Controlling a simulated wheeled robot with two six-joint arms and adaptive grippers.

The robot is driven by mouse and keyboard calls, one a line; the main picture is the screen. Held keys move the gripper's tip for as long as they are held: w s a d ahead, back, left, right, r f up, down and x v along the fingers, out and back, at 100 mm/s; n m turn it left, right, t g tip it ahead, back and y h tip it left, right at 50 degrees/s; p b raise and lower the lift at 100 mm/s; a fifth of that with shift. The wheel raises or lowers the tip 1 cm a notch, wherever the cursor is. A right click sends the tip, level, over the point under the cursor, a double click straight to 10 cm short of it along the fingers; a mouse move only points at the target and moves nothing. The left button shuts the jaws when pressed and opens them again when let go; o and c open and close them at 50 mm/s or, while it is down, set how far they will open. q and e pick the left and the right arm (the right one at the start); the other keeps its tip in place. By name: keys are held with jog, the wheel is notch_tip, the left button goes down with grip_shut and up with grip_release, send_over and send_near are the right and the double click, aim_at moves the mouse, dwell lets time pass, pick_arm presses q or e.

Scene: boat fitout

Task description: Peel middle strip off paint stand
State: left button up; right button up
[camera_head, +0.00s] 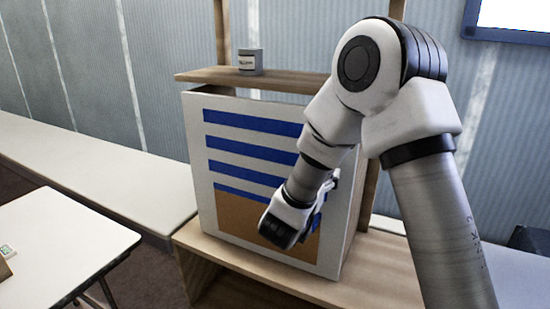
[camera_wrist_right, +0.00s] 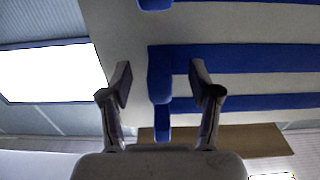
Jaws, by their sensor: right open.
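The paint stand (camera_head: 192,150) has a pale upright panel with several blue horizontal strips, including an upper-middle one (camera_head: 240,149), above a brown lower area (camera_head: 240,222). My right gripper (camera_head: 322,205) is at the panel's right side, low, and partly covers the strips' right ends. In the right wrist view the gripper (camera_wrist_right: 162,82) is open, its two fingers either side of a blue tab (camera_wrist_right: 160,80) at the end of a strip (camera_wrist_right: 240,58). Whether the fingers touch the tab cannot be told. Another strip (camera_wrist_right: 260,103) runs beside it. My left gripper is not in view.
A small grey can (camera_head: 250,62) stands on the wooden shelf (camera_head: 205,74) behind the panel's top. The stand rests on a wooden bench (camera_head: 255,275). A white table (camera_head: 60,245) is at the left, with floor between. A long pale bench (camera_head: 100,165) runs along the wall.

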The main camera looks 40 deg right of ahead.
grip_shut()
jog(key=shift+a, duration=0.15)
